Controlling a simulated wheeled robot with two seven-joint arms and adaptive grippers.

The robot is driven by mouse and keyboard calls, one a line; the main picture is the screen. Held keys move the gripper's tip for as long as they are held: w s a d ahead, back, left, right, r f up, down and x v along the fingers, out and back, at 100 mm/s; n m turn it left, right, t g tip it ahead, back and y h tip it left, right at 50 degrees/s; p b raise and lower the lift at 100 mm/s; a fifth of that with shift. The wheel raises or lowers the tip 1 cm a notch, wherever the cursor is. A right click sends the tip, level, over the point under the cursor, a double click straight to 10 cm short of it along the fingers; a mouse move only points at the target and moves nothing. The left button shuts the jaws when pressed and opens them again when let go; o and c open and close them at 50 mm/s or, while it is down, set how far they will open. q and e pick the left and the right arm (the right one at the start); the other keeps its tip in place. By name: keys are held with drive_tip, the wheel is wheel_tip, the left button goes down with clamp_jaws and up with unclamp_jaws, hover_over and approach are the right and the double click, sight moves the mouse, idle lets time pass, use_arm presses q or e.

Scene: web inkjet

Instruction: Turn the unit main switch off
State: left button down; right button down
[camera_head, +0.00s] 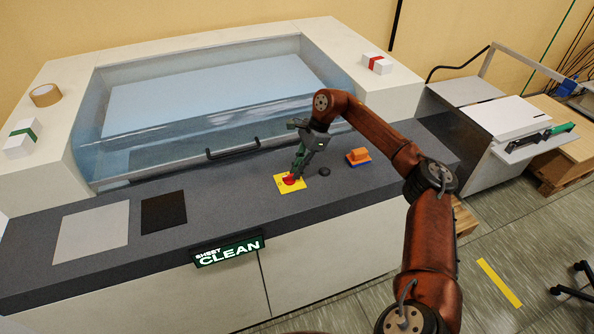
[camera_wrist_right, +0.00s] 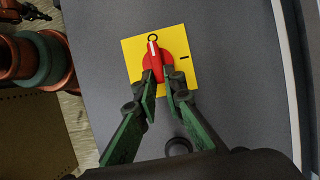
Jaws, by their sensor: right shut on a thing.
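The main switch is a red rotary knob (camera_head: 289,179) on a yellow plate (camera_head: 280,187) on the dark grey front ledge of the machine. In the right wrist view, the red knob (camera_wrist_right: 153,62) carries a white pointer line aimed at a small circle mark at the top of the yellow plate (camera_wrist_right: 132,48). A short black bar mark is on the plate's right side. My right gripper (camera_head: 296,174) reaches down to the knob; in its wrist view the green-and-dark fingers (camera_wrist_right: 159,88) are shut on the knob's grip. My left gripper is not in view.
A black round knob (camera_head: 324,171) and an orange block on a blue base (camera_head: 358,157) are right of the switch. A clear cover with a black handle (camera_head: 233,149) is behind. A lit "SHEET CLEAN" sign (camera_head: 228,251) hangs at the front. Black and grey pads lie left.

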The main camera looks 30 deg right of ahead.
drive_tip(key=c, duration=2)
unclamp_jaws()
drive_tip(key=shift+r, duration=0.1)
drive_tip(key=v, duration=1.1)
drive_tip(key=shift+d+r, duration=0.2)
drive_tip(key=shift+r, duration=0.15)
